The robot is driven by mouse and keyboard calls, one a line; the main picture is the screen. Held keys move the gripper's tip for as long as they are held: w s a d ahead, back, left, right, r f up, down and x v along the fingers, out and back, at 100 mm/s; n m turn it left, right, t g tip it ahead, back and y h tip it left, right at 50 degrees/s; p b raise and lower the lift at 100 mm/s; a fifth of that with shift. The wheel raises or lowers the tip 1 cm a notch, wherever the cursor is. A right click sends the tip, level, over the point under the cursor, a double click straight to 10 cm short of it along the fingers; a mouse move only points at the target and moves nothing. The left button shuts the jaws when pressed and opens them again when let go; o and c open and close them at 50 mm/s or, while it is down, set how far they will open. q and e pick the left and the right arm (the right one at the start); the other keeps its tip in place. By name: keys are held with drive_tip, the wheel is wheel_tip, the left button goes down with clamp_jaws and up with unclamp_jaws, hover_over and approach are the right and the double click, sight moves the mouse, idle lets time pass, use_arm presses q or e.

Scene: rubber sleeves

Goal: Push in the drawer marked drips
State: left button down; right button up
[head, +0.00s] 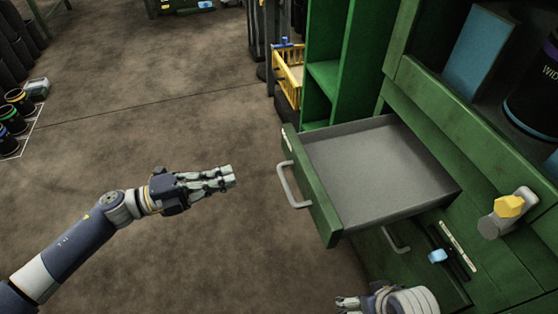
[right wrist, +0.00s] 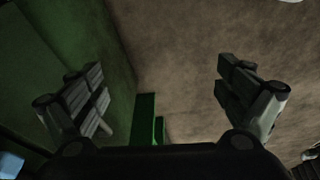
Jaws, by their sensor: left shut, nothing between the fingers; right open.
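An open drawer (head: 375,165) with a grey, empty inside sticks out of the green cabinet in the head view. Its green front (head: 312,185) faces left and carries a pale handle (head: 288,186). I cannot read a drips mark on it. My left gripper (head: 232,176) is shut and empty, a short way left of the handle and apart from it. My right gripper (head: 345,304) is at the bottom edge of the head view, below the drawer. In the right wrist view the right gripper (right wrist: 165,98) is open with nothing between its fingers.
Below the drawer is another handle (head: 396,240) on the cabinet. A yellow-knobbed grey fitting (head: 508,207) and a light blue object (head: 437,256) are at the right. A yellow basket (head: 288,75) stands behind. The brown floor at left is clear, with dark cylinders (head: 12,120) at the far left.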

sight(297, 162)
use_arm(q)
drive_tip(key=shift+m+g, duration=0.5)
drive_tip(key=shift+m, duration=0.1)
drive_tip(key=x, duration=1.3)
drive_tip(key=shift+s+d+r, duration=0.25)
drive_tip(key=shift+s+d, duration=0.1)
drive_tip(key=shift+w+d, duration=0.15)
drive_tip(key=shift+d, duration=0.3)
use_arm(e)
drive_tip(key=shift+r, duration=0.9)
